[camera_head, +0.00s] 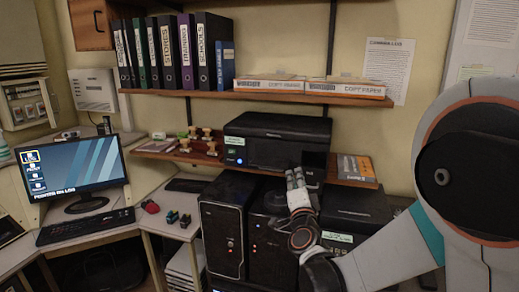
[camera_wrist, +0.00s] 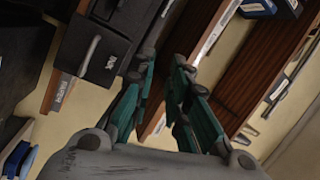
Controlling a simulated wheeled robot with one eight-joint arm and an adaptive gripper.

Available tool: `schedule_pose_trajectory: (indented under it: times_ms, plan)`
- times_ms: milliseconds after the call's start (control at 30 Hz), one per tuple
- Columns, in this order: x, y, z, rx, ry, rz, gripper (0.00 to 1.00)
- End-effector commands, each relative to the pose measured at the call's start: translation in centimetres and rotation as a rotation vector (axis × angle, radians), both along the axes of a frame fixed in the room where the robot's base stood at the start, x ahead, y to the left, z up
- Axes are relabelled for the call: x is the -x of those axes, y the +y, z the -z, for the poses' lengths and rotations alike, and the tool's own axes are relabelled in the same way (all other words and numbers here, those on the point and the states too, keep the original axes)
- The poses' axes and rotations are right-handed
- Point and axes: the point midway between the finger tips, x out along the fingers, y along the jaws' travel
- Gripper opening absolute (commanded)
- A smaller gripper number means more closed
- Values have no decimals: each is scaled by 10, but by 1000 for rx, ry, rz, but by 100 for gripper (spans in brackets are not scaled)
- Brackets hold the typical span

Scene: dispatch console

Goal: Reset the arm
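My gripper (camera_head: 296,178) is raised in front of the black printer (camera_head: 262,152) in the head view, and my arm reaches to it from the right. In the wrist view, the gripper's two dark teal fingers (camera_wrist: 164,64) stand a little apart with a narrow gap between them. I see nothing held in the gap. The gripper looks partly open and empty. Whether it touches anything behind it cannot be told.
A wooden shelf (camera_head: 200,94) holds binders (camera_head: 168,54) and copy paper boxes (camera_head: 345,87). Below are a lower shelf with stamps (camera_head: 208,141) and black computer towers (camera_head: 224,222). A monitor (camera_head: 78,172) and keyboard (camera_head: 85,226) occupy the left desk.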

Motion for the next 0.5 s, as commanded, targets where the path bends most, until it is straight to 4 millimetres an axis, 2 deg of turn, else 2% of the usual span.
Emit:
schedule_pose_trajectory:
  times_ms: [100,200,367,500]
  plan:
    - [18,9,-20,128,51,-73,15]
    - [35,15,-29,238,103,-132,15]
    - [70,19,-32,411,199,-218,15]
    - [107,17,-26,558,297,-285,15]
